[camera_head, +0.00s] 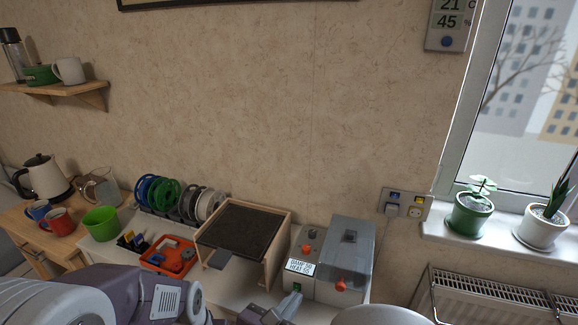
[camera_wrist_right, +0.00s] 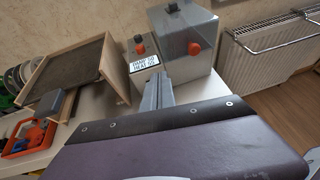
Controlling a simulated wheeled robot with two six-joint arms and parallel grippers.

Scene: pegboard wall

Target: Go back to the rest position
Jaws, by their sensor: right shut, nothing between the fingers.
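My right gripper (camera_head: 290,304) is low in the middle of the head view, in front of the grey machine. In the right wrist view its grey fingers (camera_wrist_right: 158,92) are together and hold nothing. They point toward the grey machine (camera_wrist_right: 185,45) and look apart from it. My left arm comes in at the lower left of the head view as white and purple links. I cannot see its fingers.
The grey machine (camera_head: 345,254) with orange knobs stands on the white bench, right of a wooden frame with a dark panel (camera_head: 243,228). A red tray (camera_head: 168,256), spools (camera_head: 186,201) and green cup (camera_head: 101,222) are left. A radiator (camera_head: 490,293) is right.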

